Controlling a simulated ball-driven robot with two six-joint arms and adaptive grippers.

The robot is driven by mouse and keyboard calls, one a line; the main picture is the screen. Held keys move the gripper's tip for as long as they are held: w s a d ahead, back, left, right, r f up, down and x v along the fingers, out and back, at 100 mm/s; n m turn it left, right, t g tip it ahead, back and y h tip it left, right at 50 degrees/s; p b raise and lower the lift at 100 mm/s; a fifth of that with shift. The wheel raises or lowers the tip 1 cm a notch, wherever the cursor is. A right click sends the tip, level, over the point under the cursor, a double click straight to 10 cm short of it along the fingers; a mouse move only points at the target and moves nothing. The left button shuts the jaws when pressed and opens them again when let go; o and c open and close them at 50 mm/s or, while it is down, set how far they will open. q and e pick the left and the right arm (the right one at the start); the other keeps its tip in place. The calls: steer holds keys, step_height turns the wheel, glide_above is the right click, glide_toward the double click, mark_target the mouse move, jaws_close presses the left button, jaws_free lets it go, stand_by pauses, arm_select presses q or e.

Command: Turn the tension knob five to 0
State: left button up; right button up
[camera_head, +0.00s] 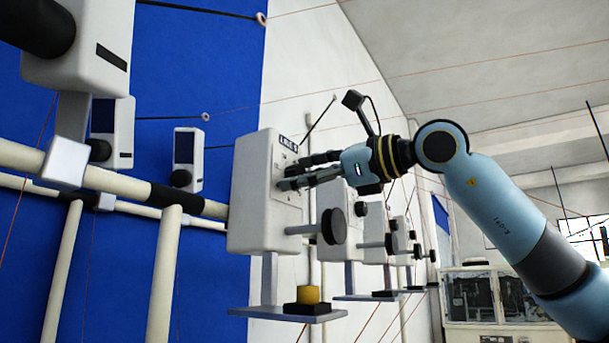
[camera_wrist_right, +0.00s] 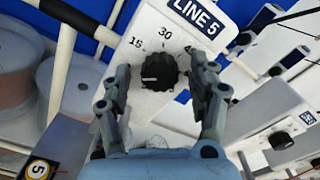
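Tension knob five is a black round dial (camera_wrist_right: 158,72) on the pale face of the box marked LINE 5 (camera_wrist_right: 196,14) in the right wrist view. The marks 15 and 30 show to its upper left and top. A white pointer line on the knob points left. My right gripper (camera_wrist_right: 161,68) is open, its two fingers on either side of the knob, with gaps visible. In the head view my right gripper (camera_head: 284,173) is at the front of the LINE 5 box (camera_head: 252,200); the knob is hidden there. My left gripper is not in view.
A black disc on a shaft (camera_head: 333,226) sticks out below my right gripper. Similar boxes (camera_head: 374,230) stand in a row behind. Pale pipes (camera_head: 165,270) run on the left.

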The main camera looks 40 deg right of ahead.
steer(key=shift+r, duration=0.1)
step_height(320, 180, up, 10)
stand_by(0.6)
stand_by(0.6)
